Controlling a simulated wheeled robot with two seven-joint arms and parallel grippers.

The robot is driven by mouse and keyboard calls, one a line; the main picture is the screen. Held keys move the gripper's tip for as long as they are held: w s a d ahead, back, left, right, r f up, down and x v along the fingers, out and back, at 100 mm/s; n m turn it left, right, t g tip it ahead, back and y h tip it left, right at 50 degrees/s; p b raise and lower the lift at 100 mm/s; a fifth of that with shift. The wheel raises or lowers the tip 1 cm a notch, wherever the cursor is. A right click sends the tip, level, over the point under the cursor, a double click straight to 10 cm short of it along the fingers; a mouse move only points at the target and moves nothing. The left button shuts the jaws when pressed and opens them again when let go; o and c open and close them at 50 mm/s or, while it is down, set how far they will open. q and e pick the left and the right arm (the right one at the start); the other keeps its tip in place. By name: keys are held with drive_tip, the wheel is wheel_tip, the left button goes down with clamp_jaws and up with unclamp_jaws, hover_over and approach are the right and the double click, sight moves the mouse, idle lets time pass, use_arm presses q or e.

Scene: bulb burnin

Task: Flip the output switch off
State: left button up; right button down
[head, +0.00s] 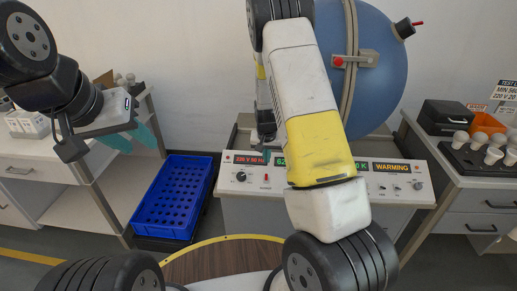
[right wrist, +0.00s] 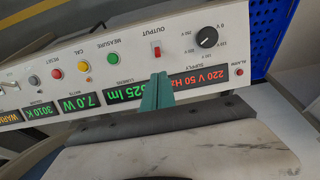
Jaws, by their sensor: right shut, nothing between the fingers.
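My right gripper (right wrist: 157,78) is shut and empty. Its teal fingertips are just short of the switch in the right wrist view, overlapping the displays; I cannot tell whether they touch the panel. In the head view my right arm hides part of the panel. My left gripper (head: 134,140) is open and empty at the left, away from the panel.
A blue crate (head: 172,196) is at left, and a bulb tray (head: 480,160) sits on the right cabinet.

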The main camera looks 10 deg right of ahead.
sight(267, 168)
drive_tip(key=x, duration=0.8)
drive_tip(key=shift+w+f, duration=0.1)
drive_tip(key=shift+f, duration=0.05)
drive_tip(key=shift+t, duration=0.4)
